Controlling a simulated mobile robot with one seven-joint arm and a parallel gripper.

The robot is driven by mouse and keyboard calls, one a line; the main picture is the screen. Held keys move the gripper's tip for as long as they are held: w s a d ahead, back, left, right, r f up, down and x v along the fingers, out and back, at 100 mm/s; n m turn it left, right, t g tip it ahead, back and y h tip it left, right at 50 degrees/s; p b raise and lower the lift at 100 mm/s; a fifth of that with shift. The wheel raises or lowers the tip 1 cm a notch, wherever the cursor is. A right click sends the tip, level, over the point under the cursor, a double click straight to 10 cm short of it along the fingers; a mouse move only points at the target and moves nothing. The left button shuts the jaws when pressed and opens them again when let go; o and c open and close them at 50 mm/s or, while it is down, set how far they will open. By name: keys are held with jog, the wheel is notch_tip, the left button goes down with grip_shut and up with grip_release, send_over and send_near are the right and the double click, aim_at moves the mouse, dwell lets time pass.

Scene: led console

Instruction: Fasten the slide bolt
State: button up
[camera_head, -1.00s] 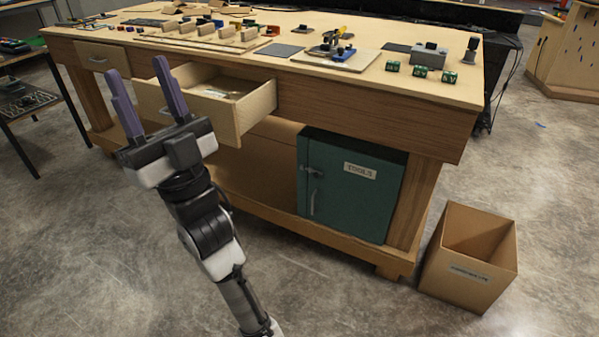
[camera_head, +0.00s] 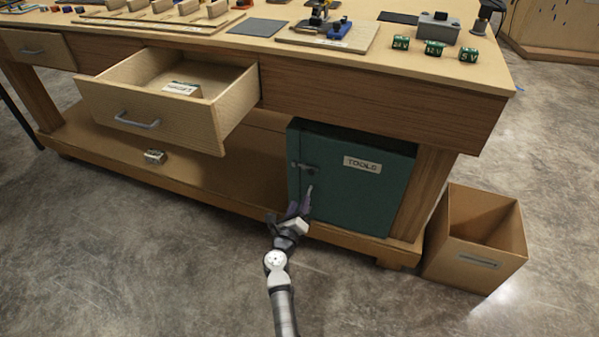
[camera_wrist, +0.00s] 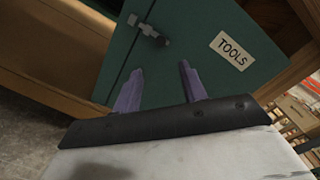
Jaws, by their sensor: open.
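The slide bolt (camera_head: 306,168) is a small dark metal piece near the upper left edge of the green TOOLS cabinet door (camera_head: 365,195). It also shows in the wrist view (camera_wrist: 150,32), with a lighter grey end piece. Whether the bolt is slid across cannot be told. The door looks flush with its frame. My gripper (camera_head: 294,209) is in front of the lower left of the door, below the bolt. In the wrist view its purple fingers (camera_wrist: 160,80) are apart and nothing is between them.
An open drawer (camera_head: 150,122) sticks out at the upper left of the cabinet. A cardboard box (camera_head: 475,265) stands on the floor to the right. A small metallic item (camera_head: 155,157) lies on the lower shelf. The floor in front is clear.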

aim_at(310, 173)
jog(key=b+x, duration=0.4)
jog(key=x, duration=0.8)
jog(key=shift+w+r, duration=0.1)
jog(key=shift+w+d+r+b, duration=0.15)
jog(key=shift+w+b, duration=0.25)
jog(key=shift+w, duration=0.2)
grip_shut()
